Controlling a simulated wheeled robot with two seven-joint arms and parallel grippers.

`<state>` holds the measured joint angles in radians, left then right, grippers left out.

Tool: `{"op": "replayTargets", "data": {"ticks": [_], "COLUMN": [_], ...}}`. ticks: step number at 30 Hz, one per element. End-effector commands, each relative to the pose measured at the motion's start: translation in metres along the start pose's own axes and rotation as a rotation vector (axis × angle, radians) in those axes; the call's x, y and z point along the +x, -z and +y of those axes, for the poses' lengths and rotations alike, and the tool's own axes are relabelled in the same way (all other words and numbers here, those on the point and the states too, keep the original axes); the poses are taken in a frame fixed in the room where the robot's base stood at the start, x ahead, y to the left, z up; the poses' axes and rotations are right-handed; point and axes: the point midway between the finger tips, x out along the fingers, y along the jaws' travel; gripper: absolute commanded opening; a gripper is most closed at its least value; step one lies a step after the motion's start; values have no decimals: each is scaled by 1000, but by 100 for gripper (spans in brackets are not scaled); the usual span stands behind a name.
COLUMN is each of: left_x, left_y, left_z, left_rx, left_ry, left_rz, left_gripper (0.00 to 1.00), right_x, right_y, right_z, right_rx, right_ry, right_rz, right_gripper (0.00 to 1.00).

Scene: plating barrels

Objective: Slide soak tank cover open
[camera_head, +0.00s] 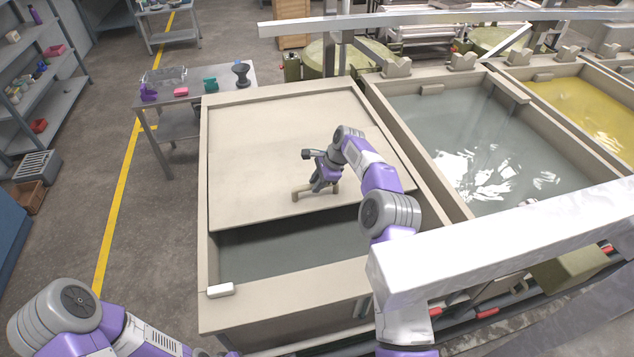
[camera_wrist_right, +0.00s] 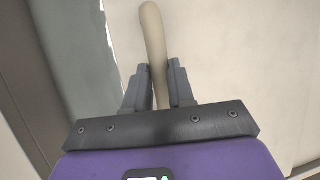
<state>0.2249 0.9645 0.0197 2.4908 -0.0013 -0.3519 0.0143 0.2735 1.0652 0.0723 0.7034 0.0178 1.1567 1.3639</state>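The soak tank cover (camera_head: 270,140) is a flat tan panel over the back and middle of the soak tank (camera_head: 206,316). A strip of dark grey liquid shows in front of the cover's near edge. A tan bar handle (camera_head: 301,195) stands near that edge. My right gripper (camera_head: 322,186) is at the handle. In the right wrist view, the handle (camera_wrist_right: 153,35) runs between the fingers of the right gripper (camera_wrist_right: 160,80), which appear closed against both sides. My left arm shows at the bottom left of the head view, but its gripper is out of the picture.
A white block (camera_head: 220,290) sits on the tank's front left rim. Open tanks with grey liquid (camera_head: 470,130) and yellow liquid (camera_head: 590,110) stand to the right. A metal table (camera_head: 205,93) with small items is at the back left. The floor left of the tank is clear.

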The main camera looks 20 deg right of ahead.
Motion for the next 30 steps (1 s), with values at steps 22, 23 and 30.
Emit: {"op": "replayTargets", "data": {"ticks": [22, 23, 30], "left_x": [6, 7, 8], "left_y": [0, 0, 0], "left_z": [-2, -2, -3], "left_rx": [0, 0, 0], "left_ry": [0, 0, 0], "left_rz": [0, 0, 0], "left_gripper": [43, 43, 43], "right_x": [-42, -47, -74], "right_y": [0, 0, 0], "right_z": [0, 0, 0], "right_rx": [-1, -1, 0], "right_ry": [3, 3, 0], "right_rz": [1, 1, 0], "right_gripper": [48, 48, 48]}}
